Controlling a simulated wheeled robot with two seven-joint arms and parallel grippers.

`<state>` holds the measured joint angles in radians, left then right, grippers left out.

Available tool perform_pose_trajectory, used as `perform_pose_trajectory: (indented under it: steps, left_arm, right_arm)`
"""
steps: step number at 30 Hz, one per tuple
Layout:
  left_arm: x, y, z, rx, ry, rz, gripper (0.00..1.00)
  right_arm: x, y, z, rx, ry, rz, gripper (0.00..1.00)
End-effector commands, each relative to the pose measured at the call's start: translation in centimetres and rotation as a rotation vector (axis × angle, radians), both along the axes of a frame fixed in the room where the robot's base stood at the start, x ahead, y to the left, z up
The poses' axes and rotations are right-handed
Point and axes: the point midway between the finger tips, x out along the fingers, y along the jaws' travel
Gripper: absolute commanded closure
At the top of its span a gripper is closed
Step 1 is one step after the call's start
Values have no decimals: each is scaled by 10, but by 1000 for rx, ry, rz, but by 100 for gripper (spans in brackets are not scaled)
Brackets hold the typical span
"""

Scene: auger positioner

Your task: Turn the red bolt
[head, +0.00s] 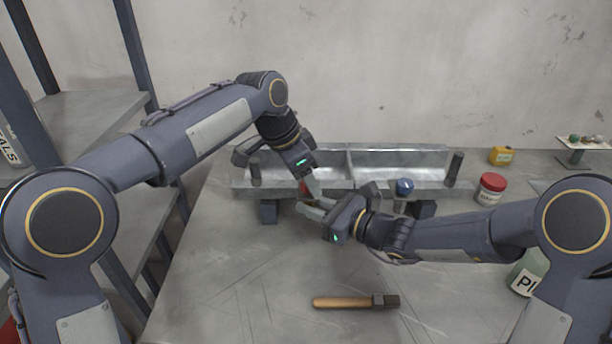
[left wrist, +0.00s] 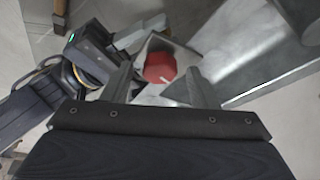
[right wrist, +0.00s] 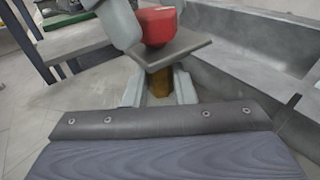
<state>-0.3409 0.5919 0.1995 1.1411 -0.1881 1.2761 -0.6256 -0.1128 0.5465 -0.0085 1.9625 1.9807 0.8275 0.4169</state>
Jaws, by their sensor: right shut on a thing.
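The red bolt (head: 303,188) is mostly hidden behind my grippers in the head view, at the front of the grey metal trough (head: 400,160). Its red head shows clearly in the left wrist view (left wrist: 159,67) and sits above a grey plate in the right wrist view (right wrist: 157,26). My left gripper (left wrist: 160,75) is open, its fingers apart on either side of the red head; I cannot tell if they touch it. My right gripper (right wrist: 159,90) is lower, shut on a yellow-brown part (right wrist: 160,82) under the plate.
A blue knob (head: 404,186) stands to the right along the trough front. Shelves are on the left.

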Motion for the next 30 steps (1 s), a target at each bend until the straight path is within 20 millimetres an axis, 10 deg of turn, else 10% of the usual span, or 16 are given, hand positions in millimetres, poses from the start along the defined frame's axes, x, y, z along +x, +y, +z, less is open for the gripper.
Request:
perform_pose_trajectory:
  steps: [10, 30]
  left_arm:
    - [-2, 4, 12, -2, -3, 1, 47]
    - [-19, 41, 110, -1, 0, 0, 47]
  right_arm:
    - [0, -1, 0, -2, 1, -1, 97]
    - [0, 0, 0, -1, 0, -1, 97]
